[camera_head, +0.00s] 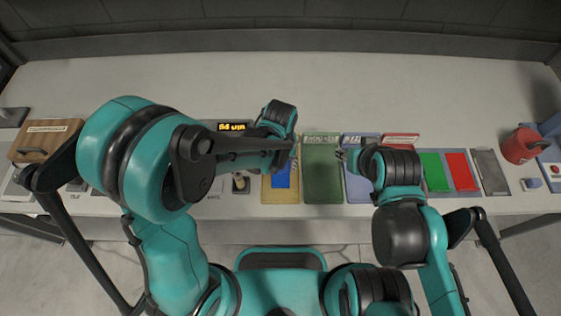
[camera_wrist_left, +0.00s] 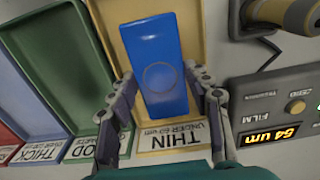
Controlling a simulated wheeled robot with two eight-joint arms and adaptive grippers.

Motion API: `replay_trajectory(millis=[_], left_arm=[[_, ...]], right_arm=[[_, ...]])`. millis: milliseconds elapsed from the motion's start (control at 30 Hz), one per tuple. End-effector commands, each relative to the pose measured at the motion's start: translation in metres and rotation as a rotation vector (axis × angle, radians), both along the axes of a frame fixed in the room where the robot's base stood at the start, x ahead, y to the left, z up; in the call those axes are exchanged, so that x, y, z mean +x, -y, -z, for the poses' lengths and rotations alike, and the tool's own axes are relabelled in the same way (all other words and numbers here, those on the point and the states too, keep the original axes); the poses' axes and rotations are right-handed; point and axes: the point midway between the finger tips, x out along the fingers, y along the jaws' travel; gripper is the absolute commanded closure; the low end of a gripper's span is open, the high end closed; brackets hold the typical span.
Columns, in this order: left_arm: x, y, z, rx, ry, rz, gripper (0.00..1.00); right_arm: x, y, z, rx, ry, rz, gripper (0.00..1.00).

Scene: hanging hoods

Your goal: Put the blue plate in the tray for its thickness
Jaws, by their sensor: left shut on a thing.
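The blue plate (camera_wrist_left: 156,45) is within the outline of the yellow tray (camera_wrist_left: 206,15), whose label reads THIN. My left gripper (camera_wrist_left: 158,78) is shut on the plate, one finger at each long side. I cannot tell whether the plate touches the tray floor. In the head view the plate (camera_head: 281,175) shows below my left gripper (camera_head: 292,152). The green tray (camera_head: 323,185), labelled GOOD in the wrist view, and the blue tray (camera_head: 357,188), labelled THICK, stand to its right. My right gripper (camera_head: 342,155) is over the blue tray; its opening is unclear.
A film gauge (camera_wrist_left: 270,115) beside the yellow tray reads 54 um. Green (camera_head: 436,171) and red (camera_head: 461,171) panels lie further right, near a red container (camera_head: 521,146). A wooden box (camera_head: 45,140) is at the left. The back of the bench is clear.

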Motion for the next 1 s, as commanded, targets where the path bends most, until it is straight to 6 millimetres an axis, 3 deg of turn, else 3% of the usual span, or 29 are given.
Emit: replay_trajectory(millis=[167,1000], left_arm=[[-0.0001,-0.0001,0.0145,0.000,0.000,0.000,0.85],[-0.0004,0.0000,0.0147,0.000,0.000,0.000,0.85]], right_arm=[[0.0000,0.0000,0.0105,0.000,0.000,0.000,0.60],[0.0002,0.0000,0.0129,0.000,0.000,0.000,0.60]])
